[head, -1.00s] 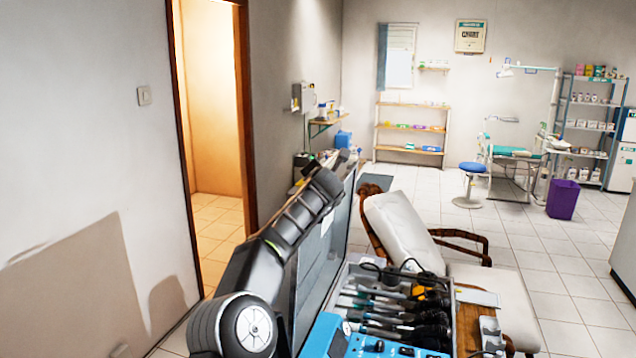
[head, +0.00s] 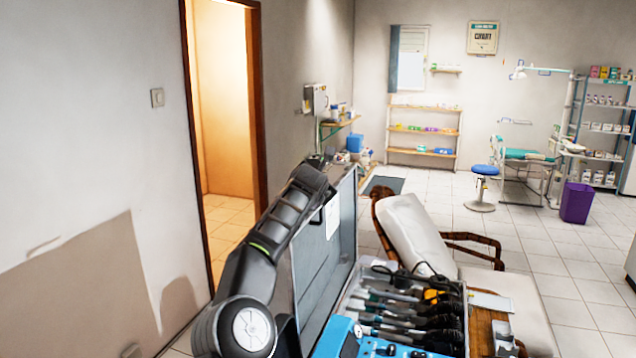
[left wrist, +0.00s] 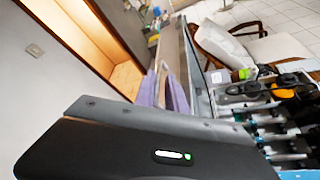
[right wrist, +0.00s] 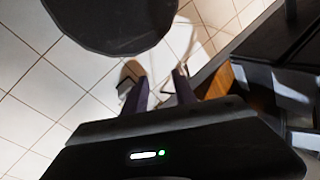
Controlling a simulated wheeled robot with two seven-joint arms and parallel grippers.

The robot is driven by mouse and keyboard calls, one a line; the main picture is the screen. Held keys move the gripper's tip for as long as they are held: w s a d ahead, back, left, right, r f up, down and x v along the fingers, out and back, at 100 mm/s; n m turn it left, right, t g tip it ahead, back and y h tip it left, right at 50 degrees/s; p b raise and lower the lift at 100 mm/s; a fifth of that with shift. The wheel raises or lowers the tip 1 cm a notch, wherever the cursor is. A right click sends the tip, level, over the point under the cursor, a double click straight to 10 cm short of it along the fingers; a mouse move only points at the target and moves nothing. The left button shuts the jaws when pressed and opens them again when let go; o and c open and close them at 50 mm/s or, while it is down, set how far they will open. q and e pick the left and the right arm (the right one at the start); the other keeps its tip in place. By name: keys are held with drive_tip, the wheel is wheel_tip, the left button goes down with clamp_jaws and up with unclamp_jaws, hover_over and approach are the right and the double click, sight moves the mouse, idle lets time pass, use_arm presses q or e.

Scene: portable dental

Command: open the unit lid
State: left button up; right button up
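The dental unit is an open case at the bottom of the head view, with a blue panel (head: 345,338) in front. Its grey lid (head: 325,255) stands up steeply along the left side, inner face toward the case; the lid's edge also shows in the left wrist view (left wrist: 197,75). My left arm reaches along the lid's outer side. In the left wrist view my left gripper (left wrist: 163,78) has its fingers a little apart, beside the lid's edge, with nothing clearly between them. My right gripper (right wrist: 160,85) is open and empty over the tiled floor.
Handpieces and cables (head: 405,310) fill the case. A reclining chair (head: 415,235) stands just behind it. The wall with a doorway (head: 225,140) is on the left. A stool (head: 482,185) and a purple bin (head: 576,202) stand farther back, with clear tiled floor between.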

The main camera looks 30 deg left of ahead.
use_arm(q)
drive_tip(key=shift+o, duration=0.2)
drive_tip(key=shift+r, duration=0.1)
drive_tip(key=shift+s+d+b, duration=0.1)
drive_tip(key=shift+s+b, duration=0.05)
drive_tip(key=shift+b, duration=0.2)
drive_tip(key=b+v, duration=0.4)
drive_tip(key=v, duration=0.2)
drive_tip(key=shift+s+b, duration=0.25)
drive_tip(key=shift+b, duration=0.1)
drive_tip(key=shift+s+d+r, duration=0.3)
drive_tip(key=shift+s, duration=0.05)
